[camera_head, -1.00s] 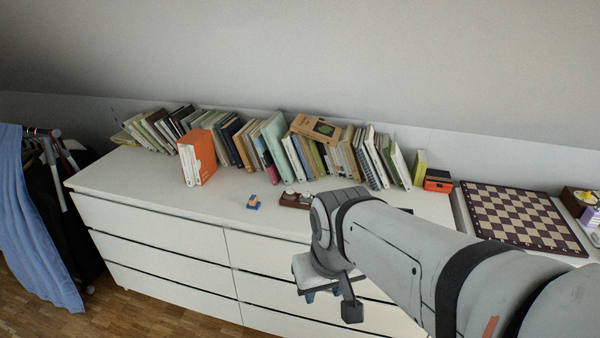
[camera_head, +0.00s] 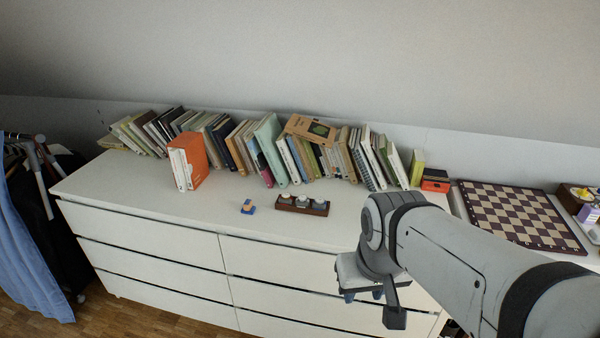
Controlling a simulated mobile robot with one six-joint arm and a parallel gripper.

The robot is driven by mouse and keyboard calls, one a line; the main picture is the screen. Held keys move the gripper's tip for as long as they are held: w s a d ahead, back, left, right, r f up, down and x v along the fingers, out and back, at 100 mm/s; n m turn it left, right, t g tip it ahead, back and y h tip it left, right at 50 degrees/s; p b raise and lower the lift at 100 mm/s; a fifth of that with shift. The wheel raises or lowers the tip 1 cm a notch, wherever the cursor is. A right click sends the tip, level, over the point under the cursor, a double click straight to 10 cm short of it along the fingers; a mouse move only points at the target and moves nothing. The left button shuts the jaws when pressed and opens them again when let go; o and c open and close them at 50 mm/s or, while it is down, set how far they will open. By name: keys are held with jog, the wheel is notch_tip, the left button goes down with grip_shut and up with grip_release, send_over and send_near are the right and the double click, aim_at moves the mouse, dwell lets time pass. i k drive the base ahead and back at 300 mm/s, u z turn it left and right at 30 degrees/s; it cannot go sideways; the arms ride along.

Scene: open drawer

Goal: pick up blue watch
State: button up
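A small blue object (camera_head: 248,207) with orange and pale parts lies on the white dresser top, left of the middle; it is too small to tell for certain that it is the blue watch. My gripper (camera_head: 363,295) hangs in front of the dresser's drawer fronts, to the right of and nearer than the blue object, well apart from it. Its two bluish fingertips show with a gap between them, and nothing is seen held. My arm hides part of the dresser's right side.
A brown holder (camera_head: 302,205) with several round grey-white items stands right of the blue object. A row of books (camera_head: 290,160) lines the back, with an orange binder (camera_head: 193,160) at left. A chessboard (camera_head: 520,215) lies at right. The dresser's front left top is clear.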

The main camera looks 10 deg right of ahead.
aim_at(320, 202)
jog(key=i, duration=0.95)
jog(key=z, duration=0.05)
